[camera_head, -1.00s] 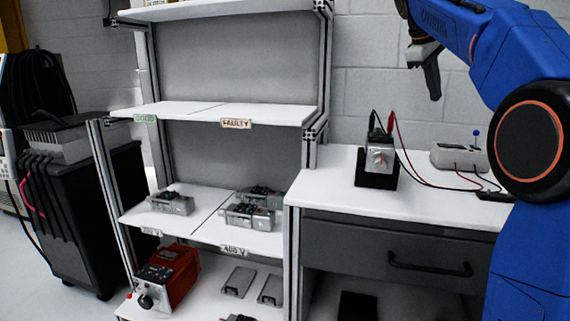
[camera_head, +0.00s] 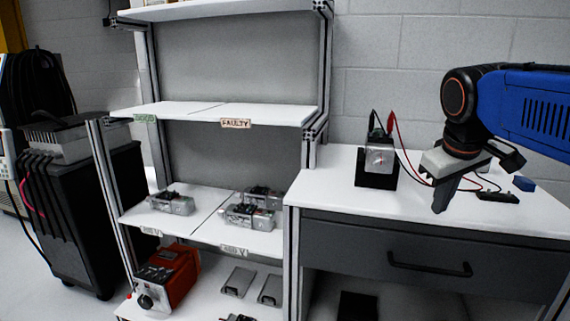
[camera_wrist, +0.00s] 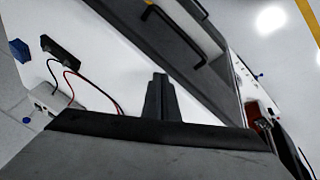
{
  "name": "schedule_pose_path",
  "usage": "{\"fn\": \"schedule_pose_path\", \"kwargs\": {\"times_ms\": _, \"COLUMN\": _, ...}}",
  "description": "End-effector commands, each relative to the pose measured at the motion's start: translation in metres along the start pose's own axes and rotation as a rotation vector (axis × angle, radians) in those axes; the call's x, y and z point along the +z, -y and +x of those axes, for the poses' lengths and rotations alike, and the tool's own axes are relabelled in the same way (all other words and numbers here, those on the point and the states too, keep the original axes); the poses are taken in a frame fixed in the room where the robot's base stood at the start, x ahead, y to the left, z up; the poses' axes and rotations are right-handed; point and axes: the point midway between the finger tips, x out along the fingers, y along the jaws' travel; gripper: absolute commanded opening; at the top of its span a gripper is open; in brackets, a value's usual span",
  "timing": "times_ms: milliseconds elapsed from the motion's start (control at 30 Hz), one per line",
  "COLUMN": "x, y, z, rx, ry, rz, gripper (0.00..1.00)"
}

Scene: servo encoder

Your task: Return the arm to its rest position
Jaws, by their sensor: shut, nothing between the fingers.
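My gripper (camera_head: 442,196) hangs at the end of my blue arm, over the front part of the white workbench (camera_head: 330,180), with its fingers pointing down. It is shut and empty. In the wrist view the closed fingers (camera_wrist: 160,98) show against the bench's white top and dark drawer front. A silver servo unit (camera_head: 379,158) sits in a black holder on the bench, left of my gripper and apart from it, with black and red leads attached. My wrist hides most of the grey tester box on the bench.
A shelf rack (camera_head: 215,110) with GOOD and FAULTY labels stands left of the bench and holds several servo units. An orange device (camera_head: 168,277) is on its lower shelf. The dark drawer (camera_head: 420,262) is shut. A black cart (camera_head: 90,220) stands far left.

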Motion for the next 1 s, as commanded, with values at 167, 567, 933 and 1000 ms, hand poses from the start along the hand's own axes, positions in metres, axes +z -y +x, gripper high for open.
{"fn": "schedule_pose_path", "kwargs": {"times_ms": 167, "x": 0.065, "y": 0.043, "z": 0.036, "rx": -0.051, "ry": -0.027, "rz": 0.097, "gripper": 0.0}}
{"fn": "schedule_pose_path", "kwargs": {"times_ms": 567, "x": 0.175, "y": 0.118, "z": 0.112, "rx": -0.141, "ry": -0.063, "rz": 0.29, "gripper": 0.0}}
{"fn": "schedule_pose_path", "kwargs": {"times_ms": 933, "x": 0.186, "y": 0.125, "z": 0.122, "rx": -0.15, "ry": -0.066, "rz": 0.314, "gripper": 0.0}}
{"fn": "schedule_pose_path", "kwargs": {"times_ms": 1000, "x": 0.186, "y": 0.125, "z": 0.121, "rx": -0.15, "ry": -0.066, "rz": 0.313, "gripper": 0.0}}
